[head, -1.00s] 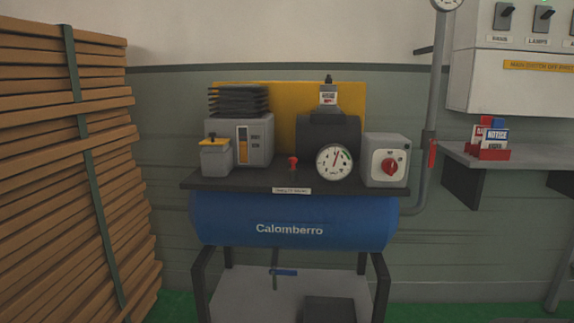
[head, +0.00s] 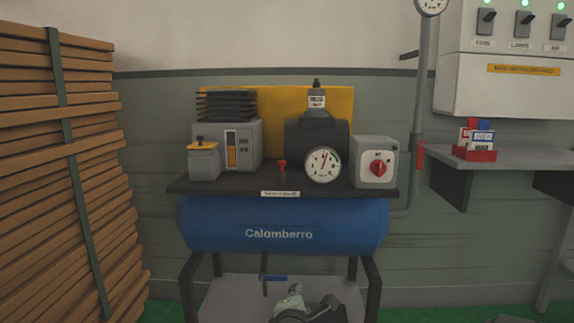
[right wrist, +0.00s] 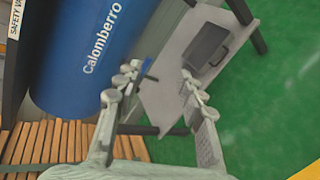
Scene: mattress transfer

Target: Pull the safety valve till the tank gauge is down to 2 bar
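The blue tank (head: 340,222) marked Calomberro hangs under a dark shelf. A small red knob (head: 282,165) stands on the shelf above a white label (head: 280,194); the label reads partly as SAFETY V in the right wrist view (right wrist: 17,20). The round white gauge (head: 323,164) is right of the knob. Its needle points nearly straight up, leaning slightly right; its numbers are too small to read. My right gripper (right wrist: 159,70) is open and empty, low in front of the tank. It also shows at the head view's bottom edge (head: 290,300). My left gripper is not in view.
A grey box with a red rotary switch (head: 377,168) stands right of the gauge. A blue lever (head: 273,278) hangs below the tank. Stacked wooden slats (head: 50,170) stand at left. A wall shelf (head: 500,162) and switch cabinet (head: 510,90) are at right.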

